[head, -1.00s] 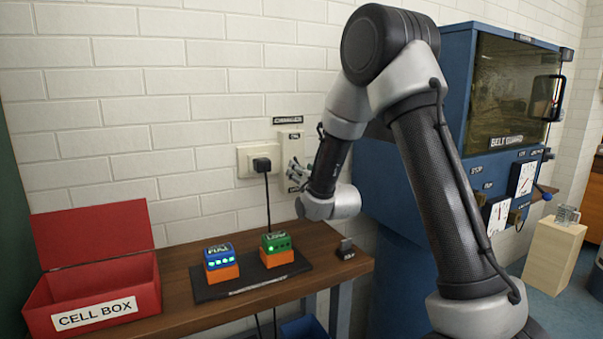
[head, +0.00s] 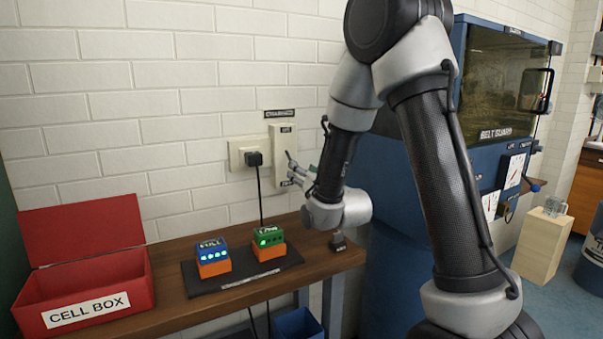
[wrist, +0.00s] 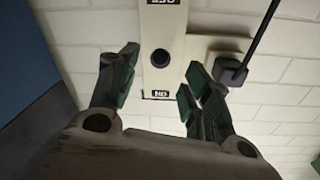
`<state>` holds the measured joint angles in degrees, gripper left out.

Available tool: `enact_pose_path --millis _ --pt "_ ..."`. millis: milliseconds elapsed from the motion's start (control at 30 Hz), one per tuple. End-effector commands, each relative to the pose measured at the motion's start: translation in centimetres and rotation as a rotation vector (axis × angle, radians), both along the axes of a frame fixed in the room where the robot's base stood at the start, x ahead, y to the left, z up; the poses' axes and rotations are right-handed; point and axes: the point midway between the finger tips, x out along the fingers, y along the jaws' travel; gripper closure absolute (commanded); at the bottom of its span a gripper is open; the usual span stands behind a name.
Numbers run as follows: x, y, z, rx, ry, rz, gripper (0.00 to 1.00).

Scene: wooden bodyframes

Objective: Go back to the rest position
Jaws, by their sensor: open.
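My gripper (head: 302,172) is open and empty. It hangs at the wall beside the lower part of a pale charger switch plate (head: 283,138), in front of my bent arm's background of blue machine and brick. In the wrist view my gripper (wrist: 163,68) has its dark fingers spread apart, with the switch plate (wrist: 162,25) between and beyond them. The plate carries a round dark spot and "OFF" and "ON" labels. I cannot tell from these views how far the fingertips are from the plate.
A socket with a black plug (head: 253,159) is left of the plate. Its cord drops behind the wooden bench (head: 165,285). Two cells, one blue-topped (head: 212,256) and one green-topped (head: 269,248), sit on a black mat. A red cell box (head: 85,275) stands left. A blue machine (head: 400,235) stands right.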

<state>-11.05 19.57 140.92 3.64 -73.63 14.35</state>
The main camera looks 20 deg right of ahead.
Motion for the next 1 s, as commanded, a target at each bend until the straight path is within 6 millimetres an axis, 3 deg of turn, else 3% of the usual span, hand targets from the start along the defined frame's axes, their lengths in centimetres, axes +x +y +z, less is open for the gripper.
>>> enact_pose_path --millis 367,533,667,767,1000 --pt "-0.4 -0.6 0.7 -0.018 0.056 -0.006 0.51" --pt "-3.5 -2.7 2.1 -0.083 0.27 -0.018 0.51" --pt "-8.8 -4.7 2.5 -0.15 0.484 -0.018 0.51" --pt "-14.1 -6.2 2.5 -0.198 0.65 -0.012 0.51" --pt "-29.1 -8.8 2.0 -0.286 1.018 0.016 0.51"
